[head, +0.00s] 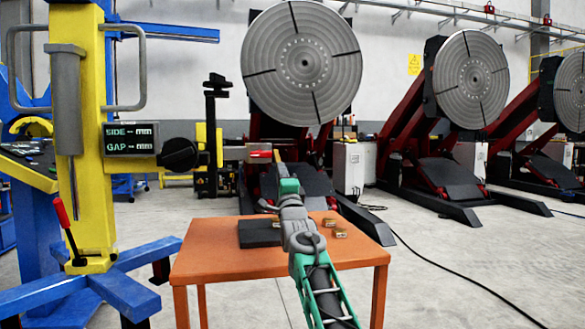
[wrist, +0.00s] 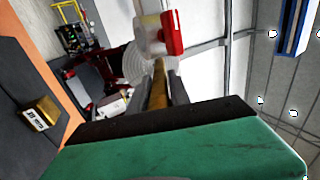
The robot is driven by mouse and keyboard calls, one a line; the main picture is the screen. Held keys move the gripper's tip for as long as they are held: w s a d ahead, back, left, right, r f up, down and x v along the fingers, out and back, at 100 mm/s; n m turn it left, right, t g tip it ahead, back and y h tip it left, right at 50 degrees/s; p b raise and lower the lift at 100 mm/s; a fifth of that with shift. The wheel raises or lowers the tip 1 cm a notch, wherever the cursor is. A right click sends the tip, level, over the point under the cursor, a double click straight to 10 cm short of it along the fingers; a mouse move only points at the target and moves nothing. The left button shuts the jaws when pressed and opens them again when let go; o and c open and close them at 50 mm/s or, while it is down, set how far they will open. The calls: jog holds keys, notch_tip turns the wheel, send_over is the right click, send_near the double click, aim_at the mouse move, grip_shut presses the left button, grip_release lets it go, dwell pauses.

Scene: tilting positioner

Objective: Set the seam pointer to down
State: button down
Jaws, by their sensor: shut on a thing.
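A red-tipped piece (head: 260,155) on a pale body stands out to the right of a black round knob (head: 180,155) on the yellow post; I take it for the seam pointer, lying about level. In the wrist view its red end (wrist: 173,33) and white body (wrist: 150,35) lie just beyond my fingers. My gripper (head: 279,162) is raised over the table, near the red tip. In the wrist view my gripper (wrist: 159,88) is shut on a narrow brass-coloured piece (wrist: 159,75). Whether that piece touches the pointer I cannot tell.
An orange table (head: 205,265) carries a dark block (head: 258,233) and small brass blocks (head: 339,232). The yellow post (head: 92,200) with blue feet and a SIDE/GAP readout (head: 130,138) stands left. A grey slotted disc (head: 302,62) on a red frame is behind. Floor at right is mostly clear.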

jog(key=shift+w+d+f+t, duration=0.1)
jog(key=shift+w+f+t, duration=0.25)
jog(key=shift+f+t, duration=0.2)
jog(key=shift+f, duration=0.15)
jog(key=shift+a, duration=0.2)
jog(key=c, duration=1.3)
grip_release()
jog(key=b+v, duration=0.3)
jog(key=v, duration=0.4)
jog(key=shift+s+d+f, duration=0.1)
jog(key=shift+s+f, duration=0.1)
jog(key=shift+f, duration=0.15)
